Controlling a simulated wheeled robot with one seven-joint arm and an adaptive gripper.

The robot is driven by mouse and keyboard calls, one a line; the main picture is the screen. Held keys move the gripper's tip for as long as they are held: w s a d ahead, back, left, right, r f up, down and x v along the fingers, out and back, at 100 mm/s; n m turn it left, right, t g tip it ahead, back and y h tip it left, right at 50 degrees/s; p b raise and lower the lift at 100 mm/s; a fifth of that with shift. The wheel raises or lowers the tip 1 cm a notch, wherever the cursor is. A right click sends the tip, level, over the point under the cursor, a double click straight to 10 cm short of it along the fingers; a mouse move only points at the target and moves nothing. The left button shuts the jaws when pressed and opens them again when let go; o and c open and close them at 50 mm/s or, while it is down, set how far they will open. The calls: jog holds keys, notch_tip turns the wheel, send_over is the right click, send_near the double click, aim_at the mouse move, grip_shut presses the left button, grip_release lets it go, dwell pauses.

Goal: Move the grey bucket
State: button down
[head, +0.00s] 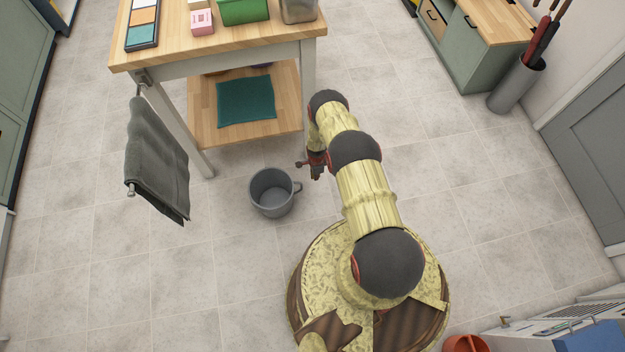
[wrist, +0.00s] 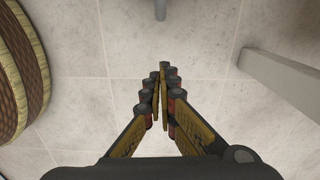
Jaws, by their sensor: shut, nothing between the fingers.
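The grey bucket (head: 272,194) stands upright and open-topped on the tiled floor, with its loop handle (head: 297,187) on the right side. It looks empty. My gripper (head: 301,164) is low, just above and right of the bucket in the head view, close to the handle but apart from it. In the wrist view, the fingers (wrist: 162,76) are closed together with bare floor beyond them. A small grey piece (wrist: 160,9) at the top edge of the wrist view appears to be the bucket's handle; the rest of the bucket is out of that view.
A wooden-topped table (head: 185,50) with a lower shelf (head: 204,120) stands behind the bucket; its leg (wrist: 285,82) shows in the wrist view. A grey towel (head: 158,158) hangs at its left end. An orange-red container (head: 466,344) is at bottom right. Floor left of the bucket is clear.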

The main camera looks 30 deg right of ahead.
jog(key=a+f+b, duration=0.4)
jog(key=f, duration=0.4)
jog(key=shift+w+f, duration=0.15)
jog(key=shift+w, duration=0.3)
